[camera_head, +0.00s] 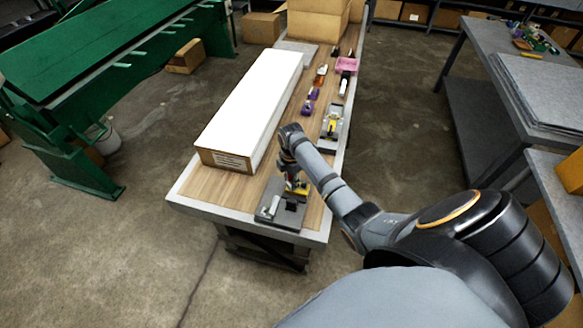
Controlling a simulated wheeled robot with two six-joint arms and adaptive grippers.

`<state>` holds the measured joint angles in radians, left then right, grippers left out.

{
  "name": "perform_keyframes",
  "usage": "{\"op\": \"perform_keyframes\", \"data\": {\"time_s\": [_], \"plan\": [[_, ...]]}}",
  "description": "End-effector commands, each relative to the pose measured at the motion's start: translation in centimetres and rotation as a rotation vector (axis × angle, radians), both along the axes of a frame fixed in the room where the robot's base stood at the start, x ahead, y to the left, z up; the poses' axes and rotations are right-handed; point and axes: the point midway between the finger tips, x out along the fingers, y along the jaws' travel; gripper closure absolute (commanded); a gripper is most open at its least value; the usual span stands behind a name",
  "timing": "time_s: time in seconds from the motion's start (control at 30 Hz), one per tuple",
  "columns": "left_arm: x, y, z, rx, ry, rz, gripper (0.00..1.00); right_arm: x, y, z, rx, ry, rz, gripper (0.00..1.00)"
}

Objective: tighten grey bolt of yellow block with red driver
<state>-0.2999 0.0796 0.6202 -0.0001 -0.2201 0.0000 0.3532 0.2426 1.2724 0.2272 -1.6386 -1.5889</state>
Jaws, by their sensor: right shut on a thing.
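My right gripper (291,176) points down over the near end of the wooden workbench and is shut on the red driver, which is mostly hidden by the gripper. Below it lies a dark grey plate (288,216) near the bench's front edge. A yellow block (303,187) shows just beside the fingers at the plate's far side. The grey bolt is too small and covered to make out, so I cannot tell whether the driver touches it. My left gripper is not in view.
A long white-topped box (255,105) lies along the bench's left side, close to the gripper. A second plate with a yellow part (331,126), purple items (309,104) and a pink tray (347,66) stand farther back. Grey tables (489,70) stand at right.

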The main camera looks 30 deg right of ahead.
Motion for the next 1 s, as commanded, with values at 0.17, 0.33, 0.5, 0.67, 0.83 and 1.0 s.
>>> {"op": "perform_keyframes", "data": {"time_s": [0.17,0.33,0.5,0.67,0.83,1.0], "plan": [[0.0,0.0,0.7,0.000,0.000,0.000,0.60,0.1,0.0,0.2,-0.001,-0.003,-0.056,1.00],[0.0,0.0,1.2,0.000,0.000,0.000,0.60,0.1,0.0,0.2,-0.001,-0.002,-0.112,1.00],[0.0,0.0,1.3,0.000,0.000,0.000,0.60,0.1,0.0,0.1,-0.001,-0.002,-0.140,1.00],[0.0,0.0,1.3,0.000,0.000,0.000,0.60,0.1,-0.1,0.0,-0.001,-0.003,-0.141,1.00],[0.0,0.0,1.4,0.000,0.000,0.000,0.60,0.1,0.0,0.1,-0.001,-0.002,-0.149,1.00],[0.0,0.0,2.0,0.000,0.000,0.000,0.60,0.1,0.0,0.2,-0.001,-0.002,-0.205,1.00]]}}
